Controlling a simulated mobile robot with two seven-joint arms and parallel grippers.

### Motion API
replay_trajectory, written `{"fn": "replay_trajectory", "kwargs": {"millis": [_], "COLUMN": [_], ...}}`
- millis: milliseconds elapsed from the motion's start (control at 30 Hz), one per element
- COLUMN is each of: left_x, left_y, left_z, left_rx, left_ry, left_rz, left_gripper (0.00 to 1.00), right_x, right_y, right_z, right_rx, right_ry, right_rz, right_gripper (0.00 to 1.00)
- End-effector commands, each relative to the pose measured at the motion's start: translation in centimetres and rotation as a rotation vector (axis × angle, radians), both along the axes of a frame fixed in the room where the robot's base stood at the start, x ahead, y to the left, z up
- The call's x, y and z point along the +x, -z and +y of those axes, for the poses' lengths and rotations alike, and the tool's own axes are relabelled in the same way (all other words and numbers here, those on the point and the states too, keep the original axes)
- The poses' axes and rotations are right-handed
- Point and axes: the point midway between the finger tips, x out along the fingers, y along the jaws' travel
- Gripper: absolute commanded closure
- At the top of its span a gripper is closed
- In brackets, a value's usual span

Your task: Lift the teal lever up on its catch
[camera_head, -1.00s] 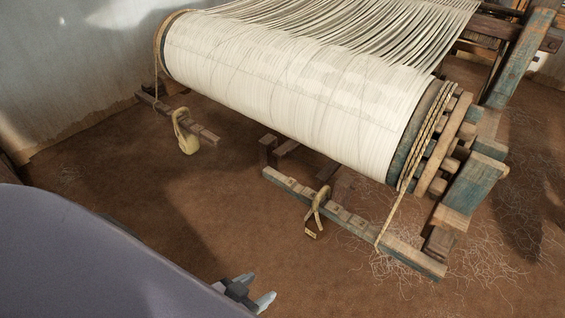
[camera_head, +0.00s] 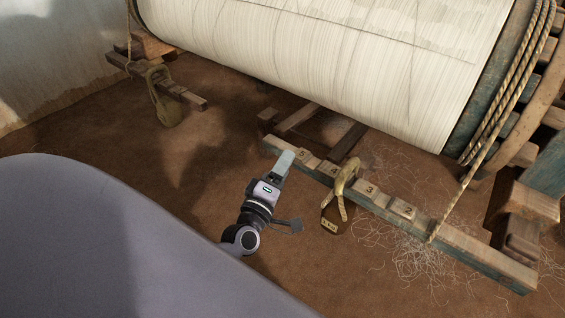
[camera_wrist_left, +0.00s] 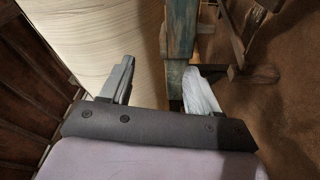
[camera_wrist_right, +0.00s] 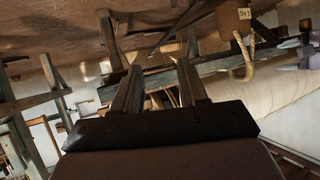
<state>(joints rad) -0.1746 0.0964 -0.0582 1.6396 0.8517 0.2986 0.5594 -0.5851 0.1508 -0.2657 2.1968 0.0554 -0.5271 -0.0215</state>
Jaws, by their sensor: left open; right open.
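A long wooden lever (camera_head: 460,245) with worn teal paint lies low in front of the cloth roll, slanting down to the right. Its top carries numbered blocks, and a looped strap (camera_head: 347,180) with a tagged weight hangs over it. A rope comes down to its right part. My left gripper (camera_head: 286,160) is at the lever's left end, near the block marked 5; contact cannot be told. Its fingers are apart in the left wrist view (camera_wrist_left: 162,66), with teal timber (camera_wrist_left: 180,30) beyond them. My right gripper (camera_wrist_right: 160,66) is open and empty. I cannot make out the catch.
The big cloth roll (camera_head: 330,60) hangs above and behind the lever. A second bar with a hanging weight (camera_head: 168,105) stands at the left by the wall. Loose threads (camera_head: 415,265) lie on the floor at the right.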

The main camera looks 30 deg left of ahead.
Motion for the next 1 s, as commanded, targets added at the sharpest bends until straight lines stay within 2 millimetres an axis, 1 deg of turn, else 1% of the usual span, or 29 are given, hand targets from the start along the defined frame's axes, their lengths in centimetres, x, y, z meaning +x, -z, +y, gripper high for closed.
{"fn": "replay_trajectory", "kwargs": {"millis": [33, 100, 233, 467, 567, 800, 1000], "left_x": [0.7, 1.3, 1.9, 2.8, 3.7, 6.9, 8.5], "left_y": [1.6, 2.1, 2.6, 2.6, 2.3, 1.7, 1.4], "left_z": [0.8, 1.7, 3.0, 4.0, 4.3, 5.3, 5.9], "left_rx": [-0.063, -0.141, -0.238, -0.296, -0.297, -0.294, -0.293], "left_ry": [-0.029, -0.064, -0.108, -0.134, -0.135, -0.133, -0.134], "left_rz": [-0.034, -0.071, -0.120, -0.151, -0.151, -0.150, -0.148], "left_gripper": [0.39, 0.39, 0.39, 0.39, 0.39, 0.39, 0.39], "right_x": [0.1, 0.1, 0.2, 0.3, 0.4, 0.5, 0.6], "right_y": [1.8, 2.3, 2.8, 2.8, 2.8, 3.1, 3.2], "right_z": [0.3, 0.5, 0.9, 1.1, 1.3, 1.7, 2.0], "right_rx": [0.005, 0.010, 0.016, 0.023, 0.031, 0.059, 0.078], "right_ry": [-0.006, -0.013, -0.021, -0.027, -0.028, -0.032, -0.036], "right_rz": [-0.006, -0.012, -0.020, -0.025, -0.024, -0.024, -0.022], "right_gripper": [0.57, 0.57, 0.57, 0.57, 0.57, 0.57, 0.57]}}
